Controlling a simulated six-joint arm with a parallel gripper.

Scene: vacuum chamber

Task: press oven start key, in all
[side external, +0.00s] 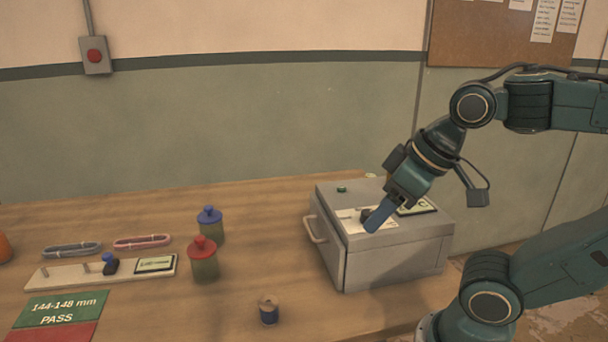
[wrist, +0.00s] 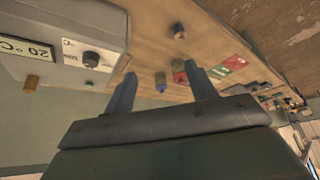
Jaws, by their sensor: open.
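The oven (side external: 395,245) is a grey box with a front handle on the wooden bench. A small green key (side external: 341,189) sits at the back left of its top. The top also carries a dark knob (side external: 366,214) and a display (side external: 416,207); in the wrist view the knob (wrist: 91,60) is clear and the display (wrist: 25,48) reads 20 °C. My gripper (side external: 376,220) hangs over the oven top by the knob, pointing down and left; I cannot tell if it touches. In the wrist view my gripper (wrist: 163,88) is open and empty. No key label is readable.
Blue-lidded (side external: 210,226) and red-lidded (side external: 203,260) jars and a spool (side external: 268,310) stand left of the oven. A gauge board (side external: 100,270) and a green PASS card (side external: 58,308) lie farther left. A red wall button (side external: 95,56) is far off.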

